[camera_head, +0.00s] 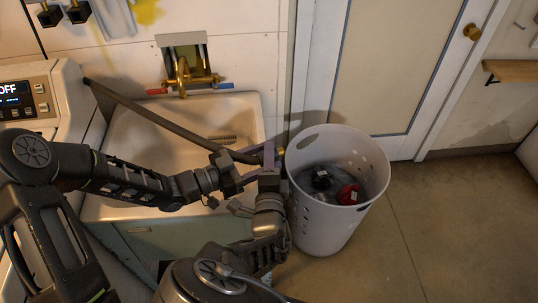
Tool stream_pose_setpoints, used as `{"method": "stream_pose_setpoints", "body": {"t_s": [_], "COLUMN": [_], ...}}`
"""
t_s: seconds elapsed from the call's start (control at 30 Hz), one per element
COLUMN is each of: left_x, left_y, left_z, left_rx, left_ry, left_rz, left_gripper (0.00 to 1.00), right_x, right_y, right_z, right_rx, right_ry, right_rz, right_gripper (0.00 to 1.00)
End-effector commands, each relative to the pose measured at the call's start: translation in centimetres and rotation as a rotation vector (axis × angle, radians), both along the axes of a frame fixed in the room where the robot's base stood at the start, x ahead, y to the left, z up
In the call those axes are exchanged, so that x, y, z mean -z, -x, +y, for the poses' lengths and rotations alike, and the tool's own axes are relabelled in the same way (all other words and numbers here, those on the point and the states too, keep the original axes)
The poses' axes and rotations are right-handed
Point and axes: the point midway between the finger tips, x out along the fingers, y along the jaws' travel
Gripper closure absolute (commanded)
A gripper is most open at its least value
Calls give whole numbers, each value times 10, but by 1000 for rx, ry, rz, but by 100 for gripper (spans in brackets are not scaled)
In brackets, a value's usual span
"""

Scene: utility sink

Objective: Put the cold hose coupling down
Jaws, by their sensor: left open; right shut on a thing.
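A dark grey hose (160,120) runs from the white machine at left, across the sink, to its coupling end. The brass-coloured coupling (280,158) shows just beside the basket rim, at the purple fingers of my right gripper (269,157). That gripper is shut on the coupling end of the hose, above the sink's right edge. Where the two grippers overlap, the contact details are partly hidden.
The pale sink basin (235,115) lies behind my arms, with a brass faucet (182,75) on the wall. A white perforated basket (335,215) holding dark and red items stands close to my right gripper. Floor (450,230) is clear at right.

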Motion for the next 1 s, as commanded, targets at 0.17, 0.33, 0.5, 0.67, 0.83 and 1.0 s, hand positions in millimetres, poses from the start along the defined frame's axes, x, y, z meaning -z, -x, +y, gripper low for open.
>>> {"method": "stream_pose_setpoints", "body": {"t_s": [0.17,0.33,0.5,0.67,0.83,1.0], "left_x": [0,0,0,0,0,0], "left_y": [2,12,27,42,52,55], "left_z": [5,25,56,85,103,107], "left_rx": [-1,-3,-4,-4,-2,1], "left_ry": [0,-2,-2,-2,0,0], "left_rz": [-1,1,1,0,0,0], "left_gripper": [46,46,46,46,46,46], "right_x": [0,0,0,0,0,0], "right_y": [0,0,0,0,0,0], "right_z": [0,0,0,0,0,0], "right_rx": [0,0,0,0,0,0], "right_ry": [0,0,0,0,0,0], "right_rz": [-1,-1,-1,-1,-1,-1], "right_gripper": [100,100,100,100,100,100]}}
